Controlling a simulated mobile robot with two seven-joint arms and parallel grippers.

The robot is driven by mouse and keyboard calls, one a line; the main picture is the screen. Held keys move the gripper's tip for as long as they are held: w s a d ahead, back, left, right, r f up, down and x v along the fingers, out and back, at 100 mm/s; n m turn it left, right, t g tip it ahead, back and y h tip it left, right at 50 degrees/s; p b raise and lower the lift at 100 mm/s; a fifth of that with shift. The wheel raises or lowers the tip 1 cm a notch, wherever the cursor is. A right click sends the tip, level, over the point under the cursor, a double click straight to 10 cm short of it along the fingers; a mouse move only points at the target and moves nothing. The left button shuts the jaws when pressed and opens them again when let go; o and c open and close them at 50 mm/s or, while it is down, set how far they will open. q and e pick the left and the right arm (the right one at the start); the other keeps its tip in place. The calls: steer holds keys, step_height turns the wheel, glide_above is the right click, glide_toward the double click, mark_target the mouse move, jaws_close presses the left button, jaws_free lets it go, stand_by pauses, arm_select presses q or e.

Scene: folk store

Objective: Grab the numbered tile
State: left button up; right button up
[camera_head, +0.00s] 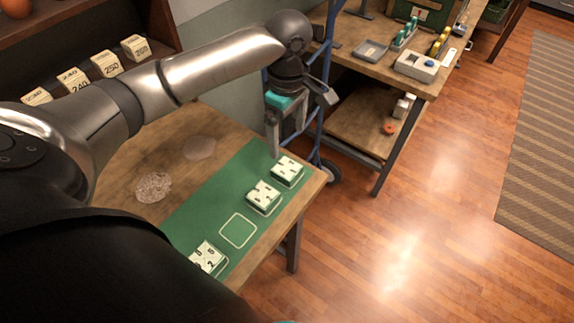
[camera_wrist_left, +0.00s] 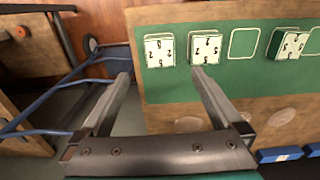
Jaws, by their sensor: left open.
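Three cream numbered tiles with green edges rest on a green mat (camera_head: 190,215) on a wooden table. In the head view they are the far tile (camera_head: 287,170), the middle tile (camera_head: 263,196) and the near tile (camera_head: 207,257). An empty outlined square (camera_head: 238,231) lies between the middle and near tiles. My left gripper (camera_head: 288,141) is open and empty, above the table's far end beside the far tile. In the left wrist view, the far tile (camera_wrist_left: 159,50) appears just beyond the gap between the open fingertips (camera_wrist_left: 160,73). My right gripper is not in view.
Two flat round pieces (camera_head: 153,187) (camera_head: 199,147) lie on the bare wood. A blue metal frame (camera_head: 318,120) stands close behind the left gripper. A workbench (camera_head: 400,75) with small items is at the upper right. Numbered boxes (camera_head: 107,65) sit on a shelf at the left.

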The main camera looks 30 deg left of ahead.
arm_select(q)
steer(key=b, duration=0.1)
glide_above(287, 167)
step_height(287, 167, down, 6)
steer(key=shift+d+r, duration=0.1)
steer(key=shift+r, duration=0.15)
steer(key=shift+f+b, duration=0.85)
steer(key=shift+f, duration=1.85)
steer(key=shift+s, duration=0.1)
steer(key=shift+c, duration=0.2)
steer(key=c, duration=1.4)
steer(key=shift+r, duration=0.1)
steer(key=shift+c, duration=0.3)
steer(key=shift+r, duration=0.1)
